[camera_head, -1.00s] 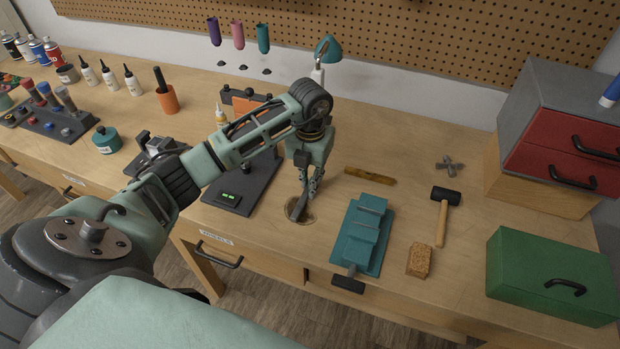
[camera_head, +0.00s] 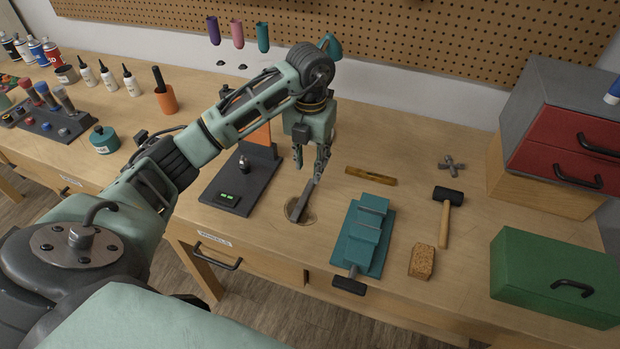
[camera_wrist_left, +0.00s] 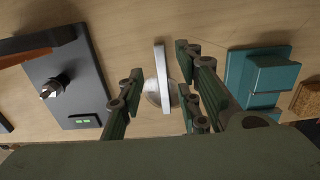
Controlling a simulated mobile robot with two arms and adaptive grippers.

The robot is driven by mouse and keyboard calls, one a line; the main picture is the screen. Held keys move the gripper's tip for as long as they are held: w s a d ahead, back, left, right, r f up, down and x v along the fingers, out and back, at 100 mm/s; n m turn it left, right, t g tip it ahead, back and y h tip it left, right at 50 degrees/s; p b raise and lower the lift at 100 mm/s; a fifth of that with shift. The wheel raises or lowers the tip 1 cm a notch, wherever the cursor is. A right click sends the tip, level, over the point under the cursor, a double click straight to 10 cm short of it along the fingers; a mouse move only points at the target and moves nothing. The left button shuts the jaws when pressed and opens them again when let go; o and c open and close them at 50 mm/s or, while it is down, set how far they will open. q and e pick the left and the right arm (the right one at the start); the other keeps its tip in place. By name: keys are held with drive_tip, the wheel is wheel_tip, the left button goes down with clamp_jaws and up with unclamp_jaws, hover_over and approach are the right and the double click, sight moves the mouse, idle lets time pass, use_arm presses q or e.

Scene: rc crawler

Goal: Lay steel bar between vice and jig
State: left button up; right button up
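The steel bar (camera_head: 301,202) lies flat on a round pale mark on the bench, between the jig and the vice. The dark jig (camera_head: 238,192), with an orange upright plate and a green display, stands to its left. The teal vice (camera_head: 362,238) stands to its right. My left gripper (camera_head: 311,168) is open and empty above the bar. In the left wrist view the bar (camera_wrist_left: 160,66) shows bare between the spread fingers, with the jig (camera_wrist_left: 72,80) left and the vice (camera_wrist_left: 262,78) right. My right gripper is not in view.
A wooden-bodied level (camera_head: 371,176) lies behind the vice. A mallet (camera_head: 446,215) and a cork block (camera_head: 422,262) are to its right. A green box (camera_head: 553,275) and red drawers (camera_head: 565,150) fill the right end. Bottles and an orange cup (camera_head: 166,100) stand left.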

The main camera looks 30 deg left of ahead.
use_arm(q)
wheel_tip(320, 180, up, 6)
drive_tip(key=shift+f, duration=0.15)
drive_tip(key=shift+s+f, duration=0.1)
idle(0.5)
